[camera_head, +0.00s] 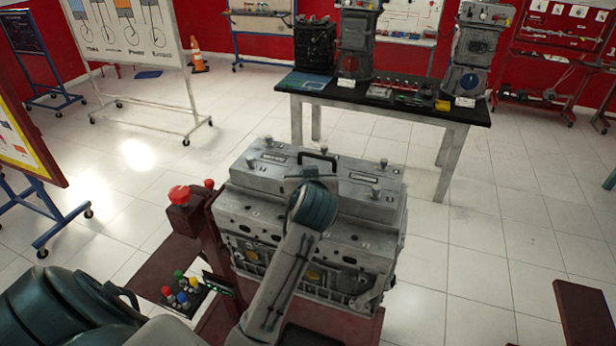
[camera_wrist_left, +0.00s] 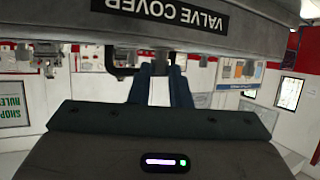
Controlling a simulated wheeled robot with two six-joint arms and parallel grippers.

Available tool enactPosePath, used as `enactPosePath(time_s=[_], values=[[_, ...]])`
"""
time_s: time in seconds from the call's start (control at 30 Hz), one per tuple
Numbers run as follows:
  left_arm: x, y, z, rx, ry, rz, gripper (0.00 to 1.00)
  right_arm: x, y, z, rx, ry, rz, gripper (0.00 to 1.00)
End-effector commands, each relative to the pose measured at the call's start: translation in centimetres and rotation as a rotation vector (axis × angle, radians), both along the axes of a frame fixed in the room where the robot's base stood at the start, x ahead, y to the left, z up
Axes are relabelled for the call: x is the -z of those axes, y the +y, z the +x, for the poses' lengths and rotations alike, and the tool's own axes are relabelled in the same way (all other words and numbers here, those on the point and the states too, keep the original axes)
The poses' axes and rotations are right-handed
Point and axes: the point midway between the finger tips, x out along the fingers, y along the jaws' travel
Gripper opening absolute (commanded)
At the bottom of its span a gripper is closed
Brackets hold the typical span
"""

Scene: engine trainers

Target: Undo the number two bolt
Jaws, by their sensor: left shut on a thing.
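The grey engine (camera_head: 310,235) has a valve cover on top (camera_head: 275,167) with a dark handle (camera_head: 318,157) and several upright bolts, such as one at the back left (camera_head: 268,141) and one at the front right (camera_head: 375,191). Number marks are too small to read. My left arm reaches over the cover's front middle; its wrist hides the fingers in the head view. In the left wrist view, which is upside down, the left gripper's blue fingers (camera_wrist_left: 160,88) are shut on a grey bolt (camera_wrist_left: 160,91) near the "VALVE COVER" label (camera_wrist_left: 166,9). My right gripper is not in view.
A red post with a red button (camera_head: 179,194) and a box of coloured buttons (camera_head: 181,293) stand left of the engine. A black-topped table (camera_head: 400,103) with engine parts stands behind it. The tiled floor to the right is mostly clear.

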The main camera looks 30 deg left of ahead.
Motion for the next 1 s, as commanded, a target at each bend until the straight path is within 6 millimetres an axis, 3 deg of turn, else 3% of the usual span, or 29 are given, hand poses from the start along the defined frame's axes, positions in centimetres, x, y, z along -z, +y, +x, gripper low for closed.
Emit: enactPosePath(time_s=[0.5,0.53,0.63,1.0], values=[[0.04,-0.05,0.05,-0.023,0.0,0.0,0.0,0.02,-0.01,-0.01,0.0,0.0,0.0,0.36],[0.04,-0.05,0.05,-0.023,0.0,0.0,0.21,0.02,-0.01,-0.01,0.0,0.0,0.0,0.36],[0.04,-0.04,0.05,-0.023,0.0,0.0,0.39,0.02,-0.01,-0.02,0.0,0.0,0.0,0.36],[-0.21,-0.1,0.26,-0.021,-0.001,0.001,0.39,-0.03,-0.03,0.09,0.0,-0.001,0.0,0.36]])
